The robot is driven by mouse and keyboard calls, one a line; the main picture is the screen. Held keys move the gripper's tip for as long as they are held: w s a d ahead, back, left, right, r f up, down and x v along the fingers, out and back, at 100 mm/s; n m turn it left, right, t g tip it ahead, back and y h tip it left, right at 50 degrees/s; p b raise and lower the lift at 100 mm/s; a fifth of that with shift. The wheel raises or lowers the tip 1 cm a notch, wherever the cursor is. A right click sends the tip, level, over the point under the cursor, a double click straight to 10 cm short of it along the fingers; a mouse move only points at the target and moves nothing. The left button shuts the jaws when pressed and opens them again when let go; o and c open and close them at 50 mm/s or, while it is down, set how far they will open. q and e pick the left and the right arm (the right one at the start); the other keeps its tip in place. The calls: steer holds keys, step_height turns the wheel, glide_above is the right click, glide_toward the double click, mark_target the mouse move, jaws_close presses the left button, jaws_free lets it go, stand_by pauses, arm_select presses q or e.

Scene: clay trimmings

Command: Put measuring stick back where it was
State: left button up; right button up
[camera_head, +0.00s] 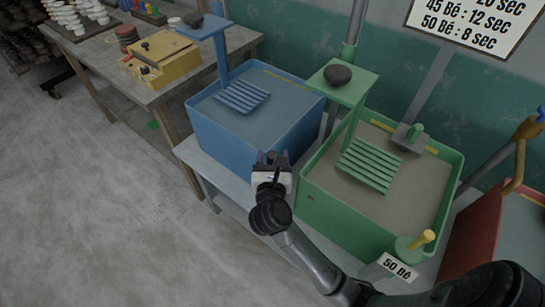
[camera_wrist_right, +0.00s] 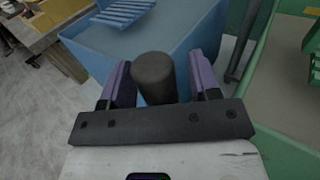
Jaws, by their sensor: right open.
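My right gripper (camera_head: 272,157) is at the front right corner of the blue tub (camera_head: 225,146), with its fingers apart. In the wrist view, a dark upright cylinder (camera_wrist_right: 155,78) stands between the two purple-lined fingers (camera_wrist_right: 160,85). I cannot tell whether it is the measuring stick or whether the fingers touch it. A yellow-handled stick (camera_head: 427,238) stands in a green cup (camera_head: 411,250) at the front right of the green tub (camera_head: 448,199); I cannot tell if this is the measuring stick either. My left gripper is not in view.
The green tub stands close right of my gripper, with a slatted green rack (camera_head: 371,166) and a dark lump (camera_head: 338,75) on its stand. A red tub (camera_head: 474,225) is at the far right. A wooden table (camera_head: 158,90) with a yellow box (camera_head: 160,58) is at left. Floor at left is clear.

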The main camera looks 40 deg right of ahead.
steer(key=v, duration=1.2)
steer(key=s+a+r+n+t+y, duration=0.1)
steer(key=a+r+n+t+y, duration=0.2)
steer(key=n+t+y, duration=0.5)
steer(key=a+r+n+t+y, duration=0.1)
steer(key=a+r+n+t, duration=0.2)
steer(key=n, duration=0.8)
steer(key=s+a+f+n+g+y, duration=0.3)
steer(key=a+f+n+g+y, duration=0.3)
steer(key=n+y, duration=0.9)
steer(key=s+d+f+n+g+h, duration=0.1)
steer(key=s+f+n+g+h, duration=0.25)
steer(key=f+n, duration=0.2)
steer(key=s+d+f+n+g+h, duration=0.2)
steer(key=f+n+g, duration=0.3)
steer(key=f, duration=0.1)
steer(key=s+d+f+n+g+h, duration=0.2)
steer(key=s+d+f+g+h, duration=0.3)
steer(key=s+d+f+h, duration=0.1)
steer(key=s+d+f, duration=0.1)
steer(key=s+d, duration=0.1)
steer(key=s, duration=0.1)
steer(key=shift+d+g+p, duration=0.3)
steer(key=shift+d+g, duration=0.05)
steer(key=shift+f, duration=0.1)
